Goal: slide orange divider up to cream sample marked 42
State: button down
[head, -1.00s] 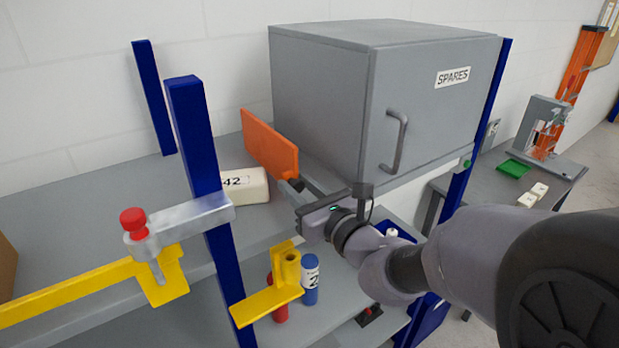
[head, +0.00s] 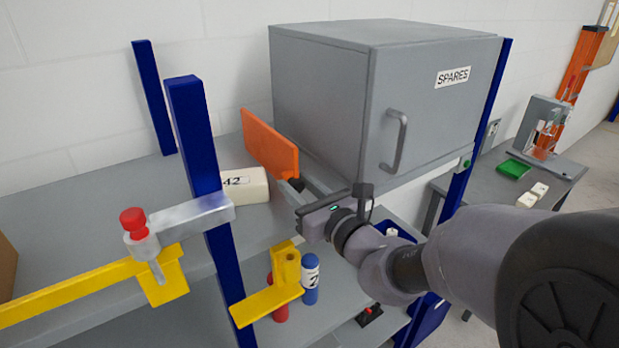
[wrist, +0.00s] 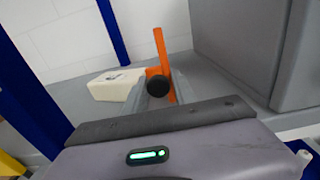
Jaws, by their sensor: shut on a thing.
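The orange divider (head: 269,144) stands upright on the grey shelf, left of the grey cabinet; it also shows edge-on in the wrist view (wrist: 160,48). The cream sample marked 42 (head: 247,187) lies on the shelf just left of the divider, partly behind the blue post, and in the wrist view (wrist: 115,84). In the wrist view a narrow gap seems to part the two; touching or apart is hard to tell. My gripper (head: 297,184) is shut on the divider's dark round knob (wrist: 158,86), at the divider's near lower end.
The SPARES cabinet (head: 325,95) stands close on the right. A blue post (head: 196,140) rises at the front left, with a metal clamp (head: 190,214) on it. A yellow bracket (head: 277,285) and a blue cylinder (head: 311,278) are below.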

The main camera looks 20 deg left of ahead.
jog(key=shift+s, duration=0.1)
jog(key=shift+s+a+b, duration=0.15)
jog(key=shift+a+b, duration=0.05)
jog(key=shift+b, duration=0.25)
jog(key=c, duration=1.1)
grip_release()
jog(key=b+v, duration=0.7)
jog(key=v, duration=1)
jog(key=shift+s+b, duration=0.25)
jog(key=shift+b, duration=0.05)
